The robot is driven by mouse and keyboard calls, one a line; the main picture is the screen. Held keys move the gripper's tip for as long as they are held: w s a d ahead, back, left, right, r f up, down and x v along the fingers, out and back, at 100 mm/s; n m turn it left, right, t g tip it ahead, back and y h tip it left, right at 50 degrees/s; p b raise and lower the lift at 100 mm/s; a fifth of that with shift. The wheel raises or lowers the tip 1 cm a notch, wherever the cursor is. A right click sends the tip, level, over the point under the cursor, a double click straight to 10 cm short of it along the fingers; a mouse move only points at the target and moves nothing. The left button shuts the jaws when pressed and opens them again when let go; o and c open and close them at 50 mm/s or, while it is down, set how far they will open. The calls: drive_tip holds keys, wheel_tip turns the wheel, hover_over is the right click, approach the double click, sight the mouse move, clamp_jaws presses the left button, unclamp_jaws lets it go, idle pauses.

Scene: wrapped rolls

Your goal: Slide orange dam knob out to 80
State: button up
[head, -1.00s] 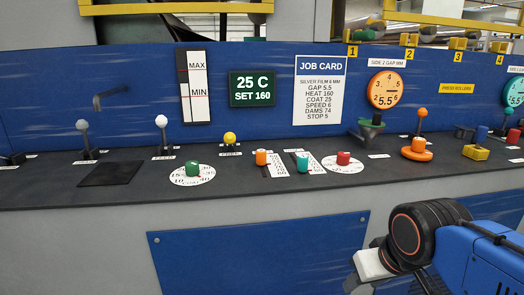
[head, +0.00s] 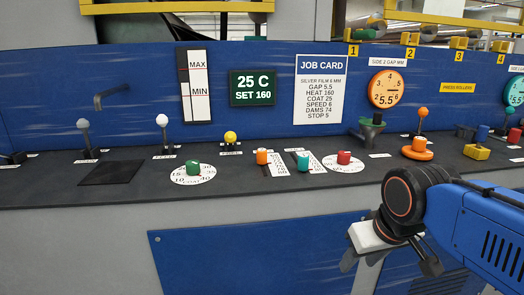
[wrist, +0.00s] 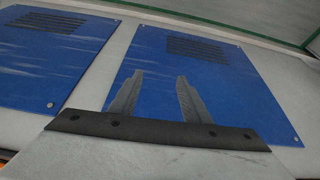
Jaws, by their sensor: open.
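The orange dam knob (head: 262,157) stands upright at the far end of a dark slot beside a white printed scale (head: 278,168) on the dark console ledge. The figures on the scale are too small to read. A teal knob (head: 303,160) sits on a similar scale just to its right. My gripper (head: 388,258) is at the lower right, in front of the console and below the ledge, well apart from the knob. In the wrist view my gripper (wrist: 160,82) is open and empty, with a blue panel beyond the fingers.
A green dial knob (head: 193,168) is left of the orange knob and a red one (head: 344,157) right of the teal. A yellow ball lever (head: 230,137) stands behind. The job card (head: 319,90) reads DAMS 74. The ledge front is clear.

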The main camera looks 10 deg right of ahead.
drive_tip(key=w+a+r+n+g, duration=0.1)
drive_tip(key=w+a+r+n, duration=0.15)
drive_tip(key=w+r, duration=0.65)
drive_tip(key=w+a+r+n+g, duration=0.1)
drive_tip(key=w+a+r, duration=0.3)
drive_tip(key=w+r, duration=0.6)
drive_tip(key=n+g, duration=0.2)
drive_tip(key=n, duration=0.1)
approach(262, 149)
wheel_tip(262, 149, down, 10)
drive_tip(key=shift+f, duration=0.1)
